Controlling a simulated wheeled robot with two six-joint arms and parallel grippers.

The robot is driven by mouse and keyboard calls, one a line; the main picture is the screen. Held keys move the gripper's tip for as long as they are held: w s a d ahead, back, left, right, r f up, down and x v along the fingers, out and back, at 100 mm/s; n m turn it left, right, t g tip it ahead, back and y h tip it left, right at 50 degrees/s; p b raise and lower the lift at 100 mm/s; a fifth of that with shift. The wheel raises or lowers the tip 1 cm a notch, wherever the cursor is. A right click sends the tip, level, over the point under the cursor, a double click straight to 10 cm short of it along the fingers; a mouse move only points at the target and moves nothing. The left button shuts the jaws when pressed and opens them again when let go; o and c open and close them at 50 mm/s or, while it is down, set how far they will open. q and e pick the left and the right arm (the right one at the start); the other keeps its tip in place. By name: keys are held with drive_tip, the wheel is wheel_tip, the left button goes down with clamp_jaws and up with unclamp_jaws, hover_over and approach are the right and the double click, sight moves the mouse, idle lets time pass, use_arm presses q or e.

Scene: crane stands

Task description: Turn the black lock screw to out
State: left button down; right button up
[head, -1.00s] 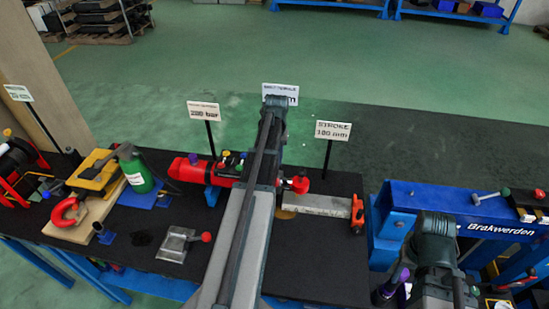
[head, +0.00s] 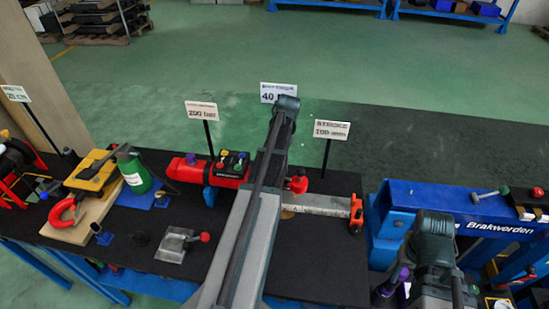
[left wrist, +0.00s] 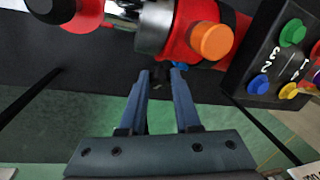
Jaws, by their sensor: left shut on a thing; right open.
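In the left wrist view, my left gripper (left wrist: 161,72) has its two fingers close together just below the red cylinder body. A small dark piece, apparently the black lock screw (left wrist: 158,73), sits between the fingertips, mostly hidden. Its turn position cannot be read. An orange knob (left wrist: 211,41) is on the red body, right of the fingertips, beside a shiny metal collar (left wrist: 153,27). In the head view, the red cylinder (head: 188,173) lies on the black table, and my left arm hides the gripper and screw. My right gripper (head: 436,250) is at the lower right, its fingertips unclear.
A black panel with coloured knobs (head: 233,162) stands beside the cylinder; it also shows in the left wrist view (left wrist: 280,60). Sign posts (head: 331,130) rise behind it. A steel bar (head: 318,204) lies to the right. A blue beam (head: 450,203) stands near my right arm.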

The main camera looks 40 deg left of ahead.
use_arm(q)
drive_tip(key=c, duration=0.6)
unclamp_jaws()
wheel_tip(320, 180, up, 14)
drive_tip(key=w+d+p, duration=0.1)
drive_tip(key=d+p, duration=0.1)
drive_tip(key=p, duration=1.1)
drive_tip(key=shift+w+f+p, duration=0.2)
drive_tip(key=shift+w+p, duration=0.1)
drive_tip(key=shift+w, duration=0.1)
